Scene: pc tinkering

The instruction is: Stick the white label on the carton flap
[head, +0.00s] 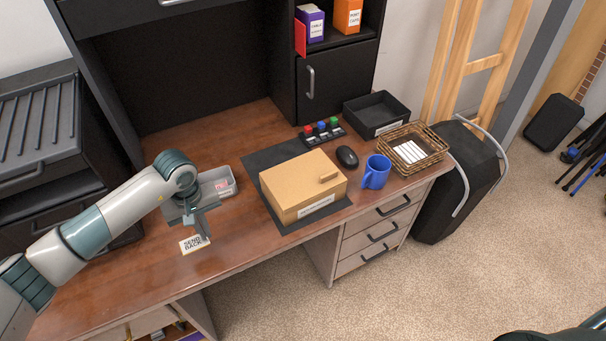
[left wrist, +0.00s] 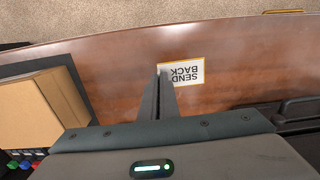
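The white label (head: 194,243), printed SEND BACK and edged in yellow, is low over or on the desk's left front part. It also shows in the left wrist view (left wrist: 182,74). My left gripper (head: 206,238) points down at the label's edge. In the left wrist view its fingers (left wrist: 163,72) look shut together on that edge; I cannot tell whether the label is lifted. The closed brown carton (head: 290,182) stands right of the gripper on a dark mat, with a small tab on its top flap and a white strip on its front. My right gripper is out of view.
A grey tray (head: 216,184) stands just behind the left gripper. Desk between label and mat (head: 284,227) is clear.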

